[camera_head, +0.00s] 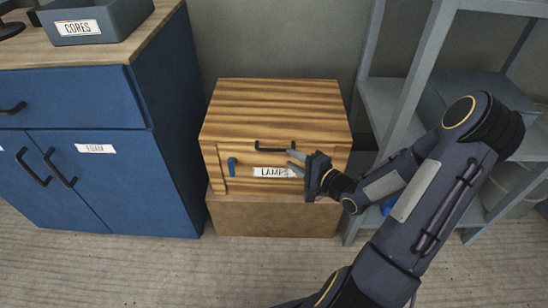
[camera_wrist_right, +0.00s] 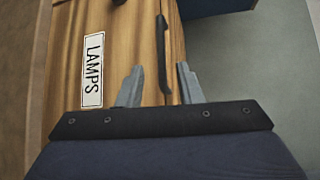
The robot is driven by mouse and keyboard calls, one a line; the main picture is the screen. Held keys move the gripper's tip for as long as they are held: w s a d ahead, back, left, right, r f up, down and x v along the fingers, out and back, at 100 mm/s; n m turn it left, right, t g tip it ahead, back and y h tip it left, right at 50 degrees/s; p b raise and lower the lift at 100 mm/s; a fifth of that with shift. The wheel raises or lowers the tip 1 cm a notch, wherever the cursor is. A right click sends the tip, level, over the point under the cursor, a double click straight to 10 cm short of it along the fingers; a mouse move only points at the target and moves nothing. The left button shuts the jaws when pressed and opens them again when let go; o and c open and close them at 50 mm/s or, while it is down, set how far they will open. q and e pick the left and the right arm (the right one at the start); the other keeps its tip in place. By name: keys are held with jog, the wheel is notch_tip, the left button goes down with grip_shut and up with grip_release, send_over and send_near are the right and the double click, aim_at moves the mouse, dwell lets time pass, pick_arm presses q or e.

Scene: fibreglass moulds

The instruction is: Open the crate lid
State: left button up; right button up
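The wooden crate (camera_head: 215,180) has a striped lid (camera_head: 270,105), which lies shut. A black bar handle (camera_head: 272,149) is on the upper front, above a white LAMPS label (camera_head: 270,172). A blue latch (camera_head: 232,166) is at the front left. My right gripper (camera_head: 295,162) is open at the right of the crate's front, near the handle's right end. In the right wrist view, the handle (camera_wrist_right: 162,50) runs into the gap between the open fingers (camera_wrist_right: 160,84), and the label (camera_wrist_right: 92,70) is to the left. I cannot tell whether the fingers touch anything. My left gripper is out of view.
The crate stands on a brown base (camera_head: 270,221). A blue cabinet (camera_head: 170,130) is close on the left, with a grey CORES bin (camera_head: 95,18) on top. A grey metal shelf (camera_head: 400,110) stands on the right, behind my right arm. The floor in front is clear.

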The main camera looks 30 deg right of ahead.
aim_at(278, 151)
jog(key=b+x, duration=0.2)
jog(key=x, duration=0.5)
jog(key=shift+w+a, duration=0.1)
jog(key=shift+w, duration=0.3)
grip_shut()
